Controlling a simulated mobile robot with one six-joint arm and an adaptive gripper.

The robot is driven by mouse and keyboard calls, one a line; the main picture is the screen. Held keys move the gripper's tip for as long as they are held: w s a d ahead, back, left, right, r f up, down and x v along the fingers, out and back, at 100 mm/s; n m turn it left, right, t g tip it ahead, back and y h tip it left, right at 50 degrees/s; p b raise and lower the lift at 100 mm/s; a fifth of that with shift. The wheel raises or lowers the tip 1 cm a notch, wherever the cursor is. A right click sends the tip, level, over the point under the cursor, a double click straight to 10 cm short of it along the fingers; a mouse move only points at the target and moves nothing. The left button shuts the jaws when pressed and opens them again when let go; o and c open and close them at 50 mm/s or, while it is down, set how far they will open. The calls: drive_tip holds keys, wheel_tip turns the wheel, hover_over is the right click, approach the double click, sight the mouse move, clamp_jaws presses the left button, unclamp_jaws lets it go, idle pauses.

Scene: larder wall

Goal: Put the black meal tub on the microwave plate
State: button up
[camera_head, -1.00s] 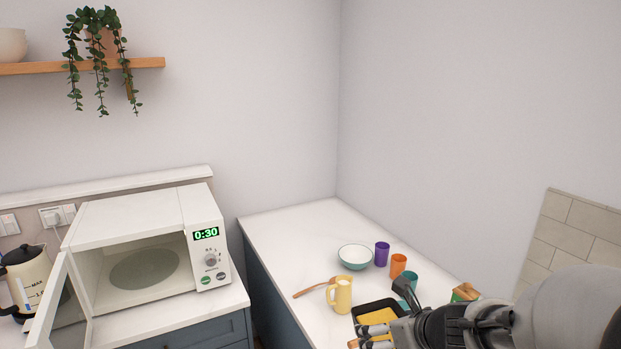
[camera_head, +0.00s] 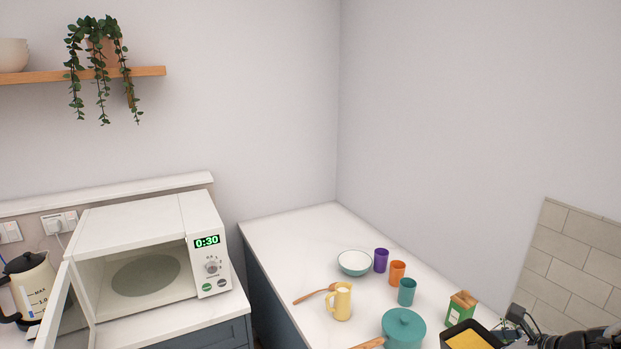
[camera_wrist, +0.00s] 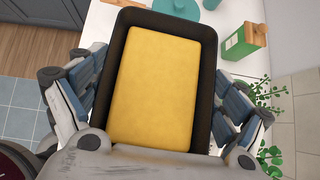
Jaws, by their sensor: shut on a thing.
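The black meal tub (camera_wrist: 207,80), filled with something flat and yellow, fills the middle of the wrist view. My gripper (camera_wrist: 158,97) is shut on it, with fingers along its left and right sides. In the head view the tub (camera_head: 487,331) is at the bottom right, partly cut off by the frame edge, with my gripper (camera_head: 512,341) beside it. The round grey-green microwave plate (camera_head: 146,275) lies bare inside the white microwave (camera_head: 135,225), whose door (camera_head: 60,318) stands open at the left.
A kettle (camera_head: 27,290) stands left of the microwave. The counter's back left corner is clear.

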drive_tip(key=s+d+f+p, duration=0.1)
drive_tip(key=s+d+p, duration=0.1)
drive_tip(key=s+d, duration=1.1)
drive_tip(key=w+a+b, duration=0.1)
drive_tip(key=w+a, duration=0.8)
drive_tip(key=w+a+b, duration=0.1)
drive_tip(key=w+a, duration=0.3)
drive_tip(key=shift+w+a+r+b, duration=0.2)
drive_tip(key=shift+a+r+b, duration=0.1)
drive_tip(key=shift+a+r, duration=0.1)
drive_tip(key=w+a+r+m+h+b, duration=0.1)
drive_tip(key=w+a+b, duration=0.2)
drive_tip(key=a, duration=1.7)
drive_tip(key=shift+d, duration=0.1)
